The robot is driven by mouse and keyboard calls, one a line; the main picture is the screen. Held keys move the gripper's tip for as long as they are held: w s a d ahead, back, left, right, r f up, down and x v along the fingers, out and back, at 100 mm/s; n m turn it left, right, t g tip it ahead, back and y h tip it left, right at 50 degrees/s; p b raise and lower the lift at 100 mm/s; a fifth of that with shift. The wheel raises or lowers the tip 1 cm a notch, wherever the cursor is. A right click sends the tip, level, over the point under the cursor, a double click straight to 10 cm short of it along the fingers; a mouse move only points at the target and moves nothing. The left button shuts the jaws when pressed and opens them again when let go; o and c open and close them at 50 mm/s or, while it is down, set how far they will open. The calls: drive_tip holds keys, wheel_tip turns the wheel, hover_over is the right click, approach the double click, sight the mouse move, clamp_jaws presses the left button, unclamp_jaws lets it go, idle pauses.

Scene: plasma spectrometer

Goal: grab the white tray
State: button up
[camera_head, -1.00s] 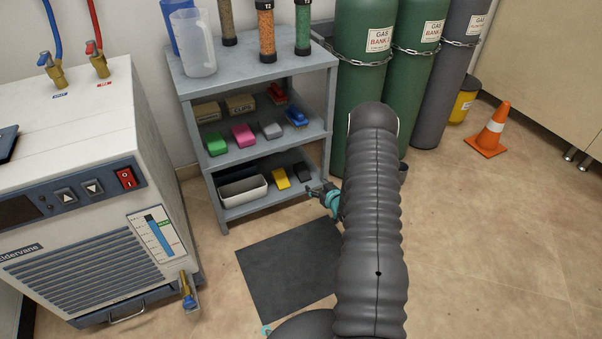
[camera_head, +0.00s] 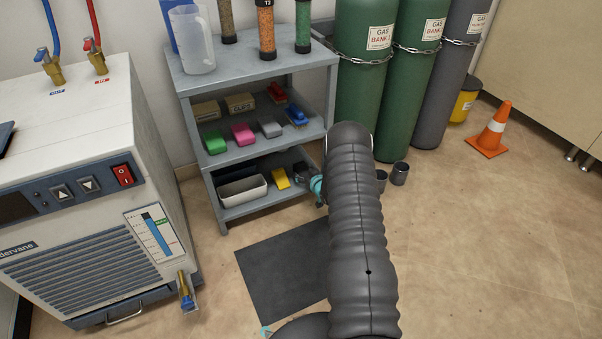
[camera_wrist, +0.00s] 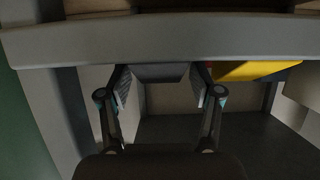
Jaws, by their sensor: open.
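The white tray (camera_head: 243,198) is an open bin on the lowest shelf of the grey rack, at its left end in the head view. A pale surface at the right edge of the wrist view (camera_wrist: 305,90) looks like part of it. My gripper (camera_wrist: 162,88) is open, its two fingers spread on either side of a dark block (camera_wrist: 160,72). In the head view my gripper (camera_head: 304,172) is at the right end of that shelf, apart from the tray, and is partly hidden by my arm. A yellow block (camera_head: 281,179) sits between gripper and tray.
The upper shelf (camera_head: 222,157) lies above the tray and holds several coloured blocks. Its edge crosses the top of the wrist view (camera_wrist: 160,40). Green gas cylinders (camera_head: 362,90) stand right of the rack. Two dark cups (camera_head: 400,174) and a black mat (camera_head: 285,272) lie on the floor.

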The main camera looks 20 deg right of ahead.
sight(299, 163)
drive_tip(key=shift+w, duration=0.15)
drive_tip(key=c, duration=1)
drive_tip(key=shift+r, duration=0.4)
drive_tip(key=r, duration=0.3)
drive_tip(key=shift+s+p, duration=0.25)
drive_tip(key=shift+p, duration=0.15)
drive_tip(key=s+p, duration=0.1)
drive_tip(key=s, duration=1.6)
drive_tip(key=shift+s+d+f, duration=0.2)
drive_tip(key=shift+s+d, duration=0.1)
drive_tip(key=shift+d, duration=0.1)
